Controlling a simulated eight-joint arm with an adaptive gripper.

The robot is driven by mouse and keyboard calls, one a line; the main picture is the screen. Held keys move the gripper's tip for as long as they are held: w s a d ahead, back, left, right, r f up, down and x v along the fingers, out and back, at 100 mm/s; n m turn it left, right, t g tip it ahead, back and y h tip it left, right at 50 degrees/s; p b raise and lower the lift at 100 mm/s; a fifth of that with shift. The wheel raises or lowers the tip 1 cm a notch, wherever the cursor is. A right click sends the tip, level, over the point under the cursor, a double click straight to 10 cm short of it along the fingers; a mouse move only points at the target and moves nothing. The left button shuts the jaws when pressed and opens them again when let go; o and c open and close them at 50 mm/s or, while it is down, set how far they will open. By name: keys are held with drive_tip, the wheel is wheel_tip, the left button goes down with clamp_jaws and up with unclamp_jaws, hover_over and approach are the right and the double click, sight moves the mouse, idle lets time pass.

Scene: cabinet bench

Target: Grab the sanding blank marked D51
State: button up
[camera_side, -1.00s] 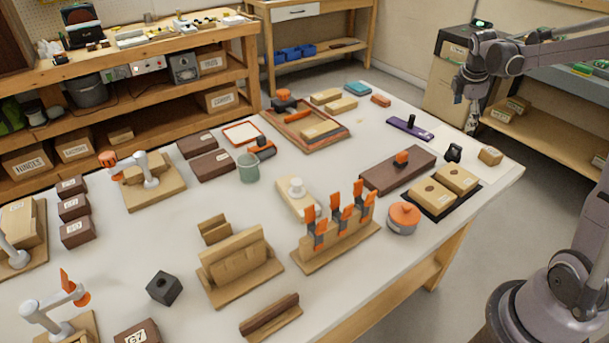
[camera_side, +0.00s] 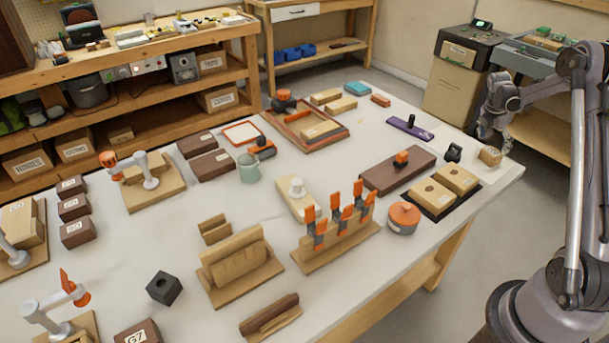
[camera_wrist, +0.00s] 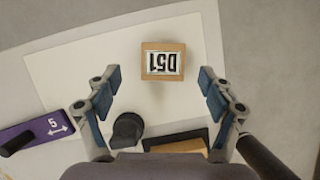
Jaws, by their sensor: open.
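The sanding blank marked D51 (camera_wrist: 163,61) is a small tan wooden block with a white label. Its label reads upside down in the wrist view. In the side view the blank (camera_side: 490,157) sits near the right corner of the white table. My gripper (camera_wrist: 160,82) is open and empty, with its blue-padded fingers apart and the blank between and beyond the tips in the picture. In the side view my gripper (camera_side: 494,132) hangs just above the blank. I see no contact between them.
A dark knob-shaped piece (camera_wrist: 127,130) stands close to my left finger. A purple bar (camera_side: 410,128) with a black knob and a black tray (camera_side: 435,212) with two tan blocks lie nearby. The table edge is close to the blank; a cabinet (camera_side: 458,80) stands behind.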

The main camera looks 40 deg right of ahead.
sight(492, 151)
drive_tip(key=shift+a+x, duration=0.2)
drive_tip(key=shift+x, duration=2.5)
drive_tip(key=shift+s, duration=0.15)
drive_tip(key=c, duration=1.3)
